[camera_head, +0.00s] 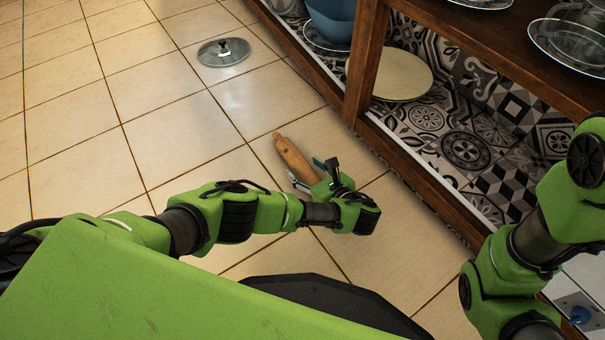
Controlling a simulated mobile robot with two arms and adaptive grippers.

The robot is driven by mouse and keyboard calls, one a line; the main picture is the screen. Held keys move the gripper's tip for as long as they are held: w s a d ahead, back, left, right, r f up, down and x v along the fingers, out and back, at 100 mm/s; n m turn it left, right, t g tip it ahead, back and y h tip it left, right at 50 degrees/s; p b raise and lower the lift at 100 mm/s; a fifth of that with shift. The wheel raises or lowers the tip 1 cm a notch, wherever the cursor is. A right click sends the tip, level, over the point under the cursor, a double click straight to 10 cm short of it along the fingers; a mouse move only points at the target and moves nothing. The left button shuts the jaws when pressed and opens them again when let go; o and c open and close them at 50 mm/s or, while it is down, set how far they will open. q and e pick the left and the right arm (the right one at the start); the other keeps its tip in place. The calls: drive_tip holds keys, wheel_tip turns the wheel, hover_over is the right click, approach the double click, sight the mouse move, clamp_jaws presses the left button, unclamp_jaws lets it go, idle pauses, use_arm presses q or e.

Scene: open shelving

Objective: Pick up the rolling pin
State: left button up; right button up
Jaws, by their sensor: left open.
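The wooden rolling pin (293,157) lies on the tiled floor in the middle of the head view, pointing away and to the left. Its near end is hidden by my left gripper (313,174). My left gripper is low by that near end, and its fingers are apart, one on each side of the pin as seen from above. I cannot tell whether they touch it. My right arm shows at the right edge, but its gripper is out of view.
A glass lid (223,52) with a knob lies on the floor further back. Wooden open shelving (364,62) runs along the right, holding a blue bowl (333,20), a round beige board (402,75) and glass plates (569,42). The floor to the left is clear.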

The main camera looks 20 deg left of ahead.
use_arm(q)
drive_tip(key=shift+w+a+f, duration=0.2)
drive_tip(key=shift+r, duration=0.1)
clamp_jaws()
drive_tip(key=shift+r, duration=0.15)
